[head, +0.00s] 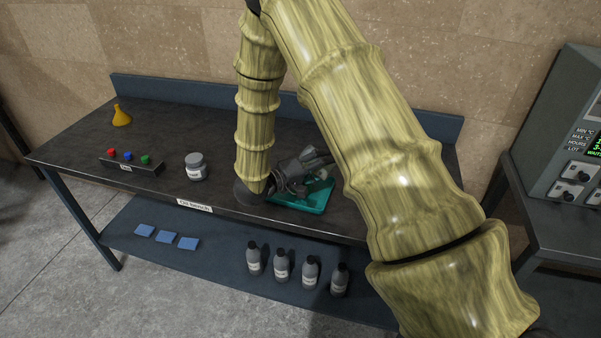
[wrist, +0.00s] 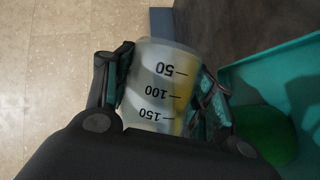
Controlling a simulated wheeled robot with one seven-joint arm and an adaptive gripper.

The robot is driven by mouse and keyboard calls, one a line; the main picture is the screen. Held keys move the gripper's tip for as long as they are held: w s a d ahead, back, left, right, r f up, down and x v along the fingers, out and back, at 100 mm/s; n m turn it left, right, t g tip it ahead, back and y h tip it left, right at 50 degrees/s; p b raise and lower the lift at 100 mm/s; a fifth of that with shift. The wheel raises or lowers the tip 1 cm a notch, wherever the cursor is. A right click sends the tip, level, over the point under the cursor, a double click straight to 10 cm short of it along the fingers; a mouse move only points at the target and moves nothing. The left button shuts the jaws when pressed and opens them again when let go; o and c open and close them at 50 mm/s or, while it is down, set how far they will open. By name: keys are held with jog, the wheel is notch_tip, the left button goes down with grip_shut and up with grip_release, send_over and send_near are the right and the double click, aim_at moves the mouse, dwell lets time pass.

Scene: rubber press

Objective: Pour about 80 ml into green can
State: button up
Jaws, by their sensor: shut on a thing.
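My gripper (head: 318,160) is low over the bench's front edge, beside and partly over a teal tray (head: 312,203). In the wrist view my gripper (wrist: 165,68) is shut on a translucent measuring cup (wrist: 160,88) marked 50, 100 and 150, with a finger on each side. The marks read upside down in this picture. A yellowish tint shows in the cup; I cannot tell its liquid level. The tray (wrist: 255,68) is to the right of the cup in the wrist view, with a round green thing (wrist: 265,135) inside, perhaps the green can. The head view does not show it clearly.
On the dark bench (head: 222,135) are a yellow funnel (head: 121,116), a box with red, blue and green buttons (head: 131,165) and a grey jar (head: 195,167). Several bottles (head: 281,266) and blue pads (head: 166,238) are on the shelf below. A control cabinet (head: 565,135) stands right.

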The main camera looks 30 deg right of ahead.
jog(key=shift+w+r+n+p, duration=0.15)
jog(key=shift+r+n+p, duration=0.25)
jog(key=shift+p, duration=0.5)
jog(key=b, duration=0.1)
jog(key=f+m+b, duration=0.1)
jog(key=shift+s+f+b, duration=0.2)
jog(key=shift+f+b, duration=0.05)
jog(key=shift+b, duration=0.15)
jog(key=shift+s+m+p, duration=0.1)
jog(key=shift+m+p, duration=0.2)
jog(key=shift+d+f+m+y, duration=0.1)
jog(key=shift+f+m+y, duration=0.15)
jog(key=shift+m+y, duration=0.05)
jog(key=shift+r+m+t, duration=0.1)
jog(key=shift+m+t, duration=0.2)
jog(key=shift+r+m+y+p, duration=0.3)
jog(key=shift+m+p, duration=0.1)
jog(key=shift+p, duration=0.1)
jog(key=shift+r+m+t+y, duration=0.15)
jog(key=shift+m+t+y, duration=0.3)
jog(key=shift+m, duration=0.35)
